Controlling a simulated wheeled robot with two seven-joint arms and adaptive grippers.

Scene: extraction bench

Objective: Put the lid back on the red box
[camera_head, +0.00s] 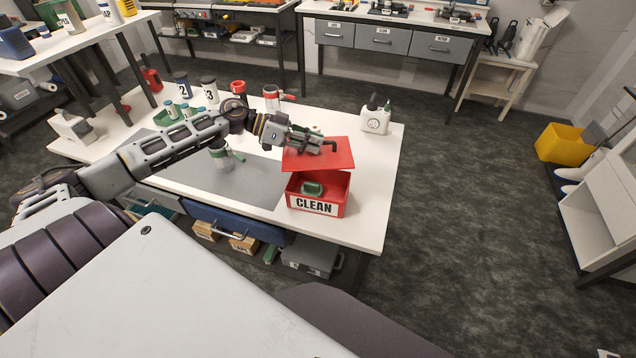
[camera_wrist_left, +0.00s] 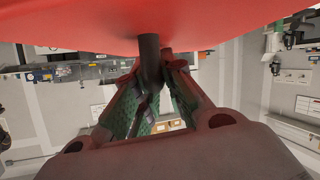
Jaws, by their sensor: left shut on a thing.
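The red box (camera_head: 318,204) stands at the front right of the white bench, with a white CLEAN label on its front. It is open at the front, and a green item (camera_head: 312,188) shows inside. The flat red lid (camera_head: 318,155) is above the box, toward its back edge; I cannot tell whether it touches the rim. My left gripper (camera_head: 328,147) is shut on the lid's dark handle. In the left wrist view the lid (camera_wrist_left: 150,22) fills the top, and the fingers (camera_wrist_left: 155,85) close around its dark post. My right gripper is not in view.
The white bench (camera_head: 375,190) has free room right of the box. A white bottle (camera_head: 375,120) stands behind it. A grey mat (camera_head: 245,185) with a green-handled jar (camera_head: 222,155) lies to the left. Several numbered containers stand at the back left.

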